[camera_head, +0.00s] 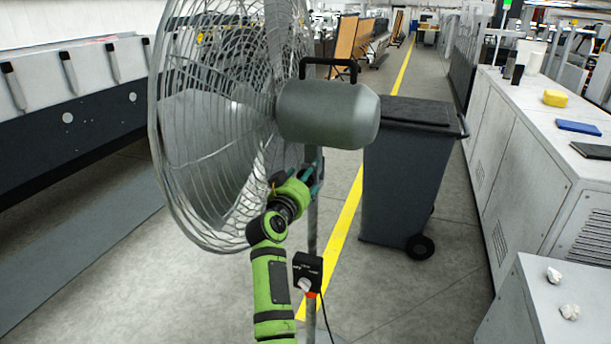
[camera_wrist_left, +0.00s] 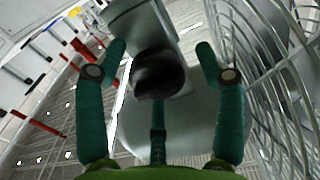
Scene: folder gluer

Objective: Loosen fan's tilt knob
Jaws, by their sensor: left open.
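The large fan (camera_head: 330,115) has a grey motor housing with a black handle, and a round wire cage on its left. My left gripper (camera_head: 312,172) is just below the housing, beside the stand's pole. In the left wrist view its teal fingers (camera_wrist_left: 160,75) are spread open. The dark rounded tilt knob (camera_wrist_left: 158,73) sits between them, in front of the grey fan bracket. I cannot tell whether any finger touches it. The knob is hidden behind the gripper in the head view. My right gripper is not in view.
A black switch box (camera_head: 307,272) with a cable is on the fan's pole below my gripper. A dark wheeled bin (camera_head: 408,175) stands right of the fan. A grey cabinet (camera_head: 520,150) lines the right. Open floor with a yellow line (camera_head: 345,215) lies between.

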